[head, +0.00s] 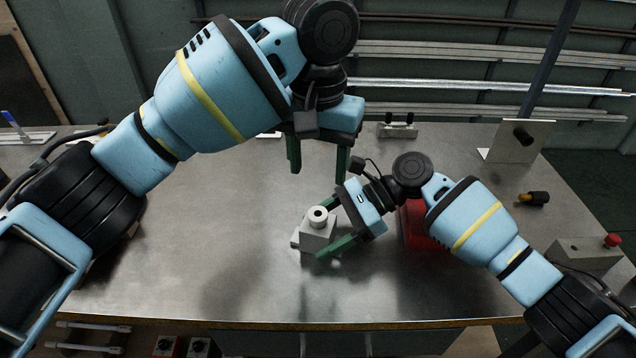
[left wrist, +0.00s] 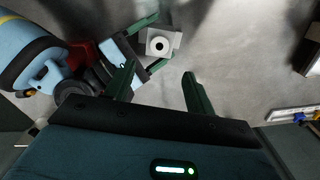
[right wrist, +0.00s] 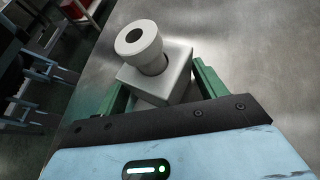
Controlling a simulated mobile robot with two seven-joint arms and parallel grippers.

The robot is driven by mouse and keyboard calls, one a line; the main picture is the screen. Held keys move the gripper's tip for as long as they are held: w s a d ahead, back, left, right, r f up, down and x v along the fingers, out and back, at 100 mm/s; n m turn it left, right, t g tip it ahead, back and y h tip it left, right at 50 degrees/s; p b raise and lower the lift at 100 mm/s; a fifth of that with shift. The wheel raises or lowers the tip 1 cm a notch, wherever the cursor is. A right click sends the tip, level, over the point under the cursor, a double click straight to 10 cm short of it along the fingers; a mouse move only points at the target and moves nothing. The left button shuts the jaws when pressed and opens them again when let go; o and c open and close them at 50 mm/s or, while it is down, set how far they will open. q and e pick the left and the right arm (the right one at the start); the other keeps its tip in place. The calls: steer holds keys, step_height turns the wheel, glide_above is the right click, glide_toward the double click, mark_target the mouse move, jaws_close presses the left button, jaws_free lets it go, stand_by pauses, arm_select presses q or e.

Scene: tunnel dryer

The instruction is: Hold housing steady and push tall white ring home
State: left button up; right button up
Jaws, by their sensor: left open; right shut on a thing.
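The housing is a light grey square block (head: 318,235) near the middle of the bench, also in the left wrist view (left wrist: 172,40) and right wrist view (right wrist: 178,62). The tall white ring (head: 318,215) stands upright on top of it with its dark hole up; in the right wrist view the ring (right wrist: 138,45) sticks well out above the block. My right gripper (head: 325,232) is shut on the housing, one green finger on each side. My left gripper (head: 318,168) is open and empty, above and behind the housing. How deep the ring sits is hidden.
A plate with a black knob (head: 522,138), a black-yellow part (head: 535,198) and a grey box with a red button (head: 588,251) lie at the right. The bench left and front of the housing is clear.

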mark_target(317, 211)
arm_select(q)
steer(key=shift+r, duration=0.65)
steer(key=c, duration=0.4)
steer(key=shift+f+n, duration=0.2)
steer(key=shift+n, duration=0.3)
steer(key=shift+c, duration=1.2)
steer(key=shift+f+n, duration=0.4)
steer(key=shift+n, duration=0.7)
steer(key=c, duration=0.5)
steer(key=shift+f+n, duration=0.6)
steer(key=shift+n, duration=0.7)
jaws_close()
steer(key=shift+f, duration=3.05)
